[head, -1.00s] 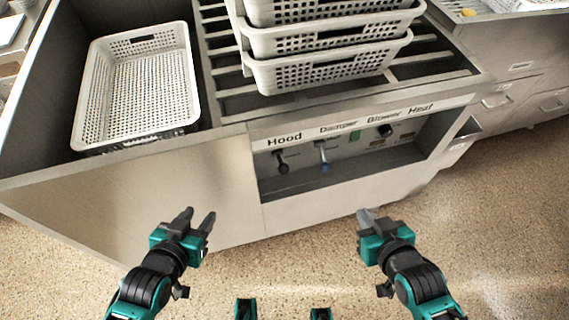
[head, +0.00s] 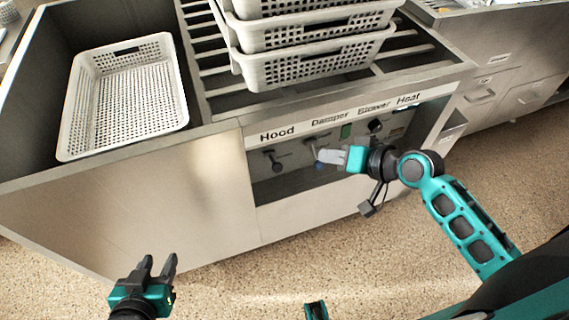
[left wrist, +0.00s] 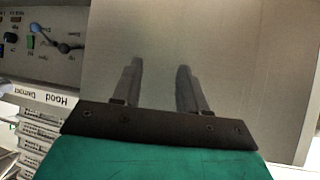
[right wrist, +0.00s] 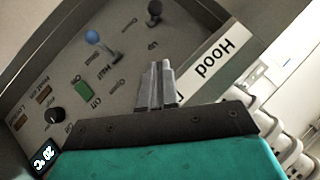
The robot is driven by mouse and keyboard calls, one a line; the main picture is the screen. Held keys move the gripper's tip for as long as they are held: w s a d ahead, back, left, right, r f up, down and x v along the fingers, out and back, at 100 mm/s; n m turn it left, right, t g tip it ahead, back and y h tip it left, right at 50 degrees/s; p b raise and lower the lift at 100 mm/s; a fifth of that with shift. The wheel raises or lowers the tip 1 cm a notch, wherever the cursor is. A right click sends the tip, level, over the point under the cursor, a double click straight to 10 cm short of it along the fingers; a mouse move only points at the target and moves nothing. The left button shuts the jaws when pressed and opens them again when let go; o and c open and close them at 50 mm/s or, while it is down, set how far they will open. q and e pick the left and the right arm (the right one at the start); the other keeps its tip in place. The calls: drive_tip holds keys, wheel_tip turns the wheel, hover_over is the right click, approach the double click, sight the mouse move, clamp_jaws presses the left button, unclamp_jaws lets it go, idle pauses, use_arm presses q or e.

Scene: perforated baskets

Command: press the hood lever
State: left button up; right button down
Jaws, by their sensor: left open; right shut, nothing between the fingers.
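The hood lever (head: 276,163) is a dark-knobbed lever on the recessed panel under the "Hood" label. In the right wrist view its black knob (right wrist: 154,8) shows at the top, ahead of the fingers. The damper lever with a blue knob (right wrist: 92,37) is beside it; in the head view it is partly behind my right gripper. My right gripper (head: 326,156) is shut and empty, in front of the panel, right of the hood lever and apart from it. My left gripper (head: 159,266) is open and empty, low in front of the cabinet's plain left face.
The panel's recess has a labelled upper edge (head: 330,121) and side walls. A green switch (right wrist: 82,91) and a black dial (right wrist: 55,115) sit on it. Stacked perforated baskets (head: 312,62) stand above on slats; another basket (head: 125,100) is at left. The floor in front is clear.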

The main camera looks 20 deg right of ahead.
use_arm(q)
drive_tip(key=shift+w, duration=0.15)
use_arm(e)
drive_tip(key=b, duration=0.2)
approach(274, 161)
drive_tip(key=w+r, duration=0.1)
drive_tip(key=w, duration=0.1)
use_arm(q)
drive_tip(key=shift+w+d+f+b, duration=0.3)
drive_tip(key=shift+d+f+b, duration=0.2)
drive_tip(key=shift+d, duration=0.2)
use_arm(e)
drive_tip(key=shift+w+a+f, duration=0.15)
drive_tip(key=shift+a+f, duration=0.25)
drive_tip(key=shift+f, duration=0.35)
drive_tip(key=shift+w+a+f, duration=0.2)
drive_tip(key=shift+a+f, duration=0.15)
drive_tip(key=shift+f, duration=0.35)
